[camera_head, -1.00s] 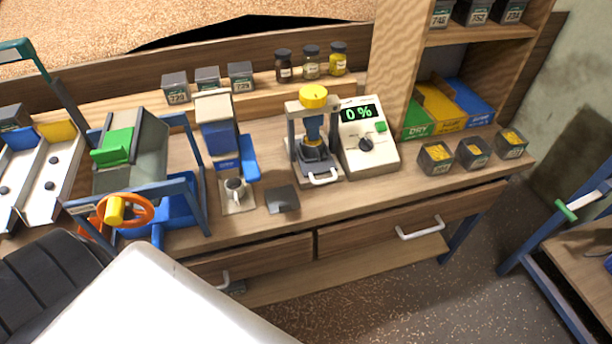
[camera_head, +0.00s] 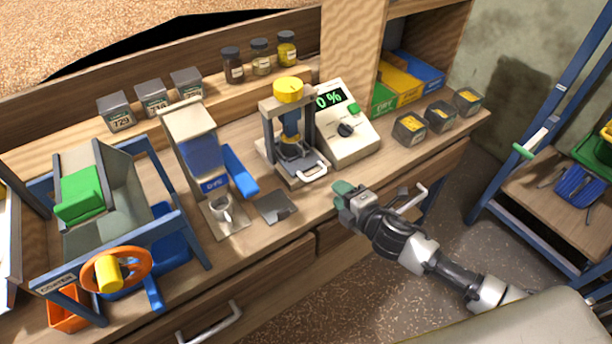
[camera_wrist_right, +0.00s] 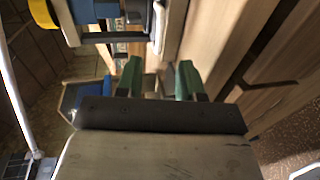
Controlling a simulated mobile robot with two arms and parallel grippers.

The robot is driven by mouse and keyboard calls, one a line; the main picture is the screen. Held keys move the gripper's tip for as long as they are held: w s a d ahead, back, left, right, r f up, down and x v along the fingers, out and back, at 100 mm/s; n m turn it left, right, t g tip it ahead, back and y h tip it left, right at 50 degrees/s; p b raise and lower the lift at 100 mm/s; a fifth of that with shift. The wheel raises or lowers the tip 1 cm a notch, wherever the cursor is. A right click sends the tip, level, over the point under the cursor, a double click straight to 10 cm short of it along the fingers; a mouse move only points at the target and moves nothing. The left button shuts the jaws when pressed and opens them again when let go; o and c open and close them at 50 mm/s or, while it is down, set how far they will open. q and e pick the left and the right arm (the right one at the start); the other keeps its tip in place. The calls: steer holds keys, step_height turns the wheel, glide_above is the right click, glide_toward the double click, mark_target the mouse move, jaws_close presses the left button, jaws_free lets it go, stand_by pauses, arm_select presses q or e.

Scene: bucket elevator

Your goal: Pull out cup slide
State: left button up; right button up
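The press (camera_head: 288,130) with a yellow knob stands on the bench. At its base is a dark cup slide (camera_head: 298,162) with a white handle (camera_head: 314,171) facing the bench front. My right gripper (camera_head: 343,196) is just in front and to the right of this handle, apart from it, over the bench's front edge. In the right wrist view its two green fingers (camera_wrist_right: 160,80) are spread with nothing between them. The handle seems to show near the top of that view (camera_wrist_right: 158,28). My left gripper is not in view.
A meter (camera_head: 345,130) reading 0 % stands right of the press. Left of it are a dark plate (camera_head: 276,207) and a dispenser (camera_head: 195,150) with a small cup (camera_head: 221,209). Drawer handles (camera_head: 412,200) stick out below the bench edge.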

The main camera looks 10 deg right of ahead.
steer(key=x, duration=0.9)
steer(key=shift+w, duration=0.1)
steer(key=shift+c, duration=0.5)
jaws_close()
